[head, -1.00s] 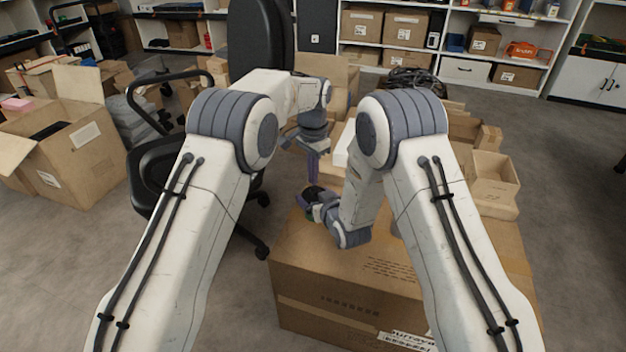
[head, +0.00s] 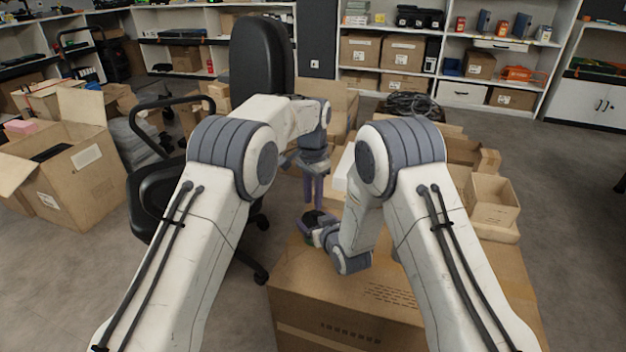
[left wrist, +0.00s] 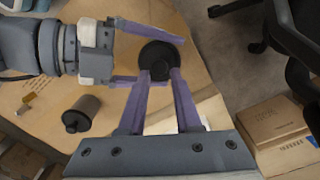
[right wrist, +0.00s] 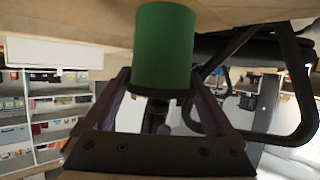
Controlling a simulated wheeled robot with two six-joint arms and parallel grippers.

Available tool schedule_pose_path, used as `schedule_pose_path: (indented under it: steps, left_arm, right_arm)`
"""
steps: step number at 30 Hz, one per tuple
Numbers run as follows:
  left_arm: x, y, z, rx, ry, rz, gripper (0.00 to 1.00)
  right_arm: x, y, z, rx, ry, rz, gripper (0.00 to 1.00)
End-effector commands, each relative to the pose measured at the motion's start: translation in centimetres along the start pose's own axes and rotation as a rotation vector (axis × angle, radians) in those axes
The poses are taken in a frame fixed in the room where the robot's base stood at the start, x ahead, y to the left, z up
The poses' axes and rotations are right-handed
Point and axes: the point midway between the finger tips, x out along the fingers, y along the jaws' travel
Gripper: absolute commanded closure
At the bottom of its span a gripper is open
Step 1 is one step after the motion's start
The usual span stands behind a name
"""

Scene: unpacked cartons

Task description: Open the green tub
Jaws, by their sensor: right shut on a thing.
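The green tub (right wrist: 164,48) is between the fingers of my right gripper (right wrist: 158,85), which is shut on it. It looks upside down in the right wrist view. Its black lid (left wrist: 159,58) with a raised knob faces my left gripper in the left wrist view. The purple fingers of my left gripper (left wrist: 161,72) are apart, with their tips at either side of the knob. I cannot tell whether they touch it. In the head view, my left gripper (head: 314,205) points down just above the black lid (head: 315,217). My right arm mostly hides the tub there.
A large carton (head: 400,290) lies under both grippers. A dark jar with a black lid (left wrist: 82,113) is on the brown surface in the left wrist view. A black office chair (head: 160,195) stands left of the carton. Open cartons (head: 490,200) stand at its right.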

Motion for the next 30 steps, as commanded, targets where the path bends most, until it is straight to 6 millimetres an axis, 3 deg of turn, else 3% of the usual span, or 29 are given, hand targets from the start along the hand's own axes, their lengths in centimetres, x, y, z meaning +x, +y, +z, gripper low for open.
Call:
schedule_pose_path:
  steps: [12,18,27,28,29,30]
  left_arm:
    - [-8.6,0.0,-0.1,0.000,0.003,-0.002,0.68]
    - [-10.3,0.0,0.0,0.000,0.002,-0.001,0.68]
    - [-10.5,0.0,0.0,0.000,0.000,0.000,0.68]
    - [-10.5,0.0,0.0,0.000,0.000,0.000,0.68]
    - [-10.5,0.0,0.0,0.000,0.000,0.000,0.68]
    - [-10.5,0.0,0.0,0.000,0.000,0.000,0.68]
  right_arm:
    - [0.0,0.0,-0.2,0.000,0.004,0.000,1.00]
    - [0.0,0.0,-0.2,0.000,0.005,0.000,1.00]
    - [0.0,0.0,-0.2,0.000,0.005,0.000,1.00]
    - [0.0,0.0,-0.2,0.000,0.005,0.000,0.06]
    - [0.0,0.0,-0.2,0.000,0.005,0.000,0.00]
    - [0.0,0.0,-0.2,0.000,0.005,0.000,0.00]
